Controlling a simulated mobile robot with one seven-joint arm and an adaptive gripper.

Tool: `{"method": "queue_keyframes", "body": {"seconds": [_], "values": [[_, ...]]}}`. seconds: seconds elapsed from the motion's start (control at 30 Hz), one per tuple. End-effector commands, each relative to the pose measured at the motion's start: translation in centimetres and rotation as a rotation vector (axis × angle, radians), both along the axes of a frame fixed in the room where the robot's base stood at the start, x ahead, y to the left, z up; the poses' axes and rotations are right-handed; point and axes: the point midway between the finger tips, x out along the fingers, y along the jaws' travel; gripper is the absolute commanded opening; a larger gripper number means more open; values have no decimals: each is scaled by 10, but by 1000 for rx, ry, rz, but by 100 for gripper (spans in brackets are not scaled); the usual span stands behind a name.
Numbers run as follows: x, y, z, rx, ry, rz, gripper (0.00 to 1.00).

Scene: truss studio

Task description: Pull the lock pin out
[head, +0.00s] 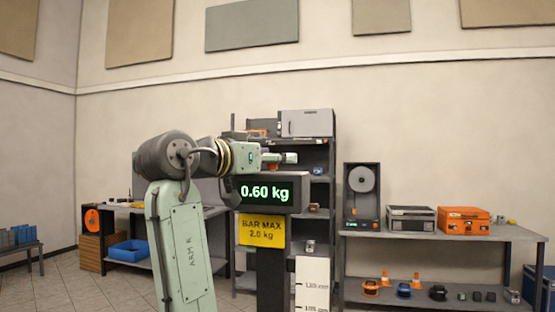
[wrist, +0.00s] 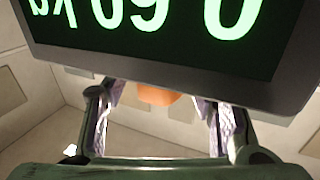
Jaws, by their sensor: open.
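My gripper (head: 282,158) is at the top of the display unit in the head view, seen side-on. In the wrist view my gripper (wrist: 158,100) is open, with its two fingers apart. An orange part (wrist: 158,95) shows between the fingers, just past the dark edge of the display; I cannot tell whether it is the lock pin or whether it lies within the jaws. The display box (head: 272,192) reads 0.60 kg and fills the top of the wrist view upside down. No lock pin can be made out in the head view.
A yellow sign (head: 261,231) below the display reads BAR MAX 2.0 kg. A white height scale (head: 312,284) stands beside the dark post. A grey shelf rack (head: 319,222) is behind. A bench (head: 455,231) with an orange case (head: 462,221) is at right.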

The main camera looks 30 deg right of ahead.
Motion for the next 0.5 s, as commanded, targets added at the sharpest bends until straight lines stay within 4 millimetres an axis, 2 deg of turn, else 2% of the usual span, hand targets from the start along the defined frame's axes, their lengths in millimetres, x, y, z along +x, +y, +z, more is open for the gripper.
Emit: {"method": "queue_keyframes", "body": {"seconds": [0.2, 0.5], "values": [[0, 0, 0, 0, 0, 0, 51], [0, 0, 0, 0, 0, 0, 31]]}}
